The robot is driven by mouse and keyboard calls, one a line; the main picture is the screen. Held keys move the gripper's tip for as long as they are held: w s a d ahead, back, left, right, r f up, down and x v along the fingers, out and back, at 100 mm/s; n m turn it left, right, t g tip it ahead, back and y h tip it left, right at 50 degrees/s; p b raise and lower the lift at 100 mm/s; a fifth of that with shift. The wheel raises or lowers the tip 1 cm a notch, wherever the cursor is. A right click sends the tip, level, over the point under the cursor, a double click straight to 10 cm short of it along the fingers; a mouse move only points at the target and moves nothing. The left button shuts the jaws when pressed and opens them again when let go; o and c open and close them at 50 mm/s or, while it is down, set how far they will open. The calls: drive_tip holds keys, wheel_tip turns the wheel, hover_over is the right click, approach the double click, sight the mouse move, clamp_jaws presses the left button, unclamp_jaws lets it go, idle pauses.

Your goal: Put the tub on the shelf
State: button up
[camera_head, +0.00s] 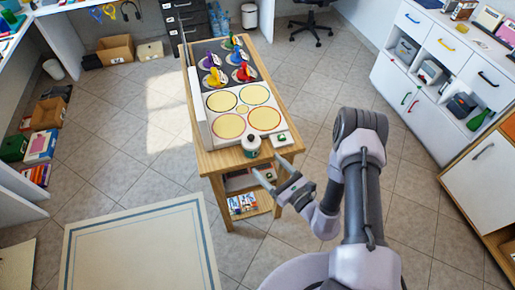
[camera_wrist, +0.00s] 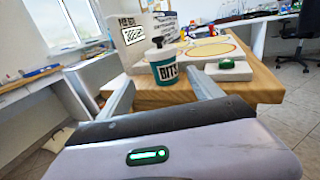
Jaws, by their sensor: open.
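The tub (camera_head: 250,145) is a small white and teal cylinder with a dark lid, upright at the front edge of the wooden table. In the wrist view the tub (camera_wrist: 165,66) carries the label "BITS". My gripper (camera_head: 268,166) is open and empty, just in front of the table edge. In the wrist view my gripper's fingers (camera_wrist: 160,80) are spread, pointing toward the tub, which shows between them and apart from them. The table's lower shelf (camera_head: 262,206) holds boxes or books. Which shelf the task means cannot be told.
A white block with a green button (camera_head: 281,140) sits right of the tub on the table. A board with yellow discs (camera_head: 243,112) and several coloured-handled pieces lies behind. White cabinets (camera_head: 440,60) stand at right, shelving with bins at left. Floor around the table is mostly clear.

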sight(256, 150)
drive_tip(key=b+x, duration=0.2)
drive_tip(key=x, duration=0.8)
drive_tip(key=shift+w, duration=0.5)
clamp_jaws()
